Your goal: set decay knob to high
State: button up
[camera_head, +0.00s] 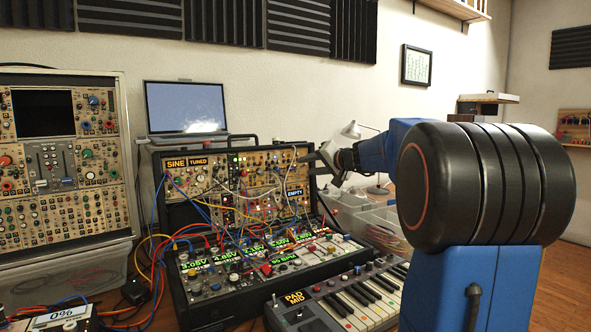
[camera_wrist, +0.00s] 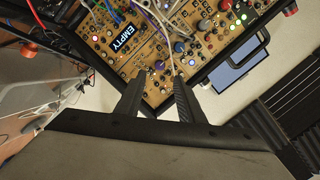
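A modular synth case (camera_head: 154,170) stands open, its tan upper panel (camera_head: 232,165) full of small knobs, jacks and patch cables. Tags there read SINE, TUNED and EMPTY (camera_head: 295,192). No printing is legible enough to tell which knob is the decay knob. My gripper (camera_head: 318,158) is at the right end of this panel, near its upper corner. In the wrist view my gripper (camera_wrist: 157,88) has its two dark fingers apart, with only panel showing between them. Small knobs, one of them blue (camera_wrist: 179,47), lie beyond the fingertips. I cannot tell whether the fingers touch the panel.
Patch cables (camera_head: 250,215) hang across the panel and the lower row of modules with green displays. A small keyboard (camera_head: 345,300) tagged PAD MID lies in front. A laptop (camera_head: 186,106) stands behind the case. Another tall synth rack (camera_head: 60,150) stands at the left.

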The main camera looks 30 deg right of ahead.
aim_at(292, 168)
jog(key=x, duration=0.8)
jog(key=shift+w, duration=0.1)
grip_shut()
